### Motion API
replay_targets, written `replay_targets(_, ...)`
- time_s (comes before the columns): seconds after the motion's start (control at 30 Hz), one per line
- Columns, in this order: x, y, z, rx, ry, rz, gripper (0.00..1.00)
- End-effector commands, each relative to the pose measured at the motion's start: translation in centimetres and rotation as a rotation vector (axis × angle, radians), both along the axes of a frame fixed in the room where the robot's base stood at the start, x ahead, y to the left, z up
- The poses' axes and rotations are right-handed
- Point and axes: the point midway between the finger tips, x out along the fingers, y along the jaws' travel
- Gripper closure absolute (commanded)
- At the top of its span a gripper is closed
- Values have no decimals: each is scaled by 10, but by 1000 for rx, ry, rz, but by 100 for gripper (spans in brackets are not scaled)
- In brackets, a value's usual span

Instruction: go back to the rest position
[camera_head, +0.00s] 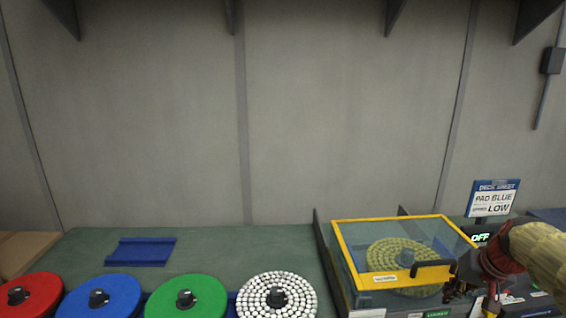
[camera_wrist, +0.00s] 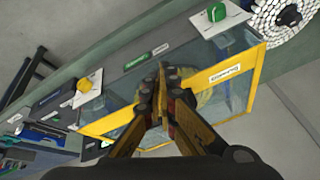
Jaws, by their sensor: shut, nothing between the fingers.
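My gripper (camera_wrist: 162,68) is shut and empty, with its fingertips together in the middle of the wrist view. In the head view my arm (camera_head: 537,252) comes in from the right edge, and the gripper end is low at the right of the yellow-framed machine (camera_head: 388,221). The machine's clear cover is down, with a round yellowish pad (camera_head: 400,256) showing through it. In the wrist view the yellow frame (camera_wrist: 215,78) lies behind and around the fingers. I cannot tell whether they touch it.
Red (camera_head: 30,297), blue (camera_head: 100,297), green (camera_head: 187,298) and white dotted (camera_head: 277,297) discs line the bench front. A blue tray (camera_head: 141,251) lies behind them. A sign (camera_head: 492,198) reads PAD BLUE, LOW; a display (camera_head: 480,238) reads OFF. The green bench top (camera_head: 240,245) is partly clear.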

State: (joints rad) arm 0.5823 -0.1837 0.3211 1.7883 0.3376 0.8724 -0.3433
Motion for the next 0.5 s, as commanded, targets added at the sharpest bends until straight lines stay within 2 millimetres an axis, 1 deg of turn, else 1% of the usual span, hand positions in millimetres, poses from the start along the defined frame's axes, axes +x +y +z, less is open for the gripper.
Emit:
replay_targets(0.03,-20,25,-2,-3,25,-1,100)
replay_targets(0.07,-33,39,-4,-6,42,-3,100)
replay_targets(0.1,-51,58,-6,-13,62,-3,100)
replay_targets(0.17,-80,87,-10,-29,87,4,100)
replay_targets(0.2,-99,105,-13,-45,99,16,100)
replay_targets(0.27,-126,128,-17,-72,108,41,100)
replay_targets(0.3,-143,142,-19,-90,109,64,100)
replay_targets(0.4,-179,172,-25,-141,95,144,100)
replay_targets(0.5,-203,195,-25,-184,56,234,100)
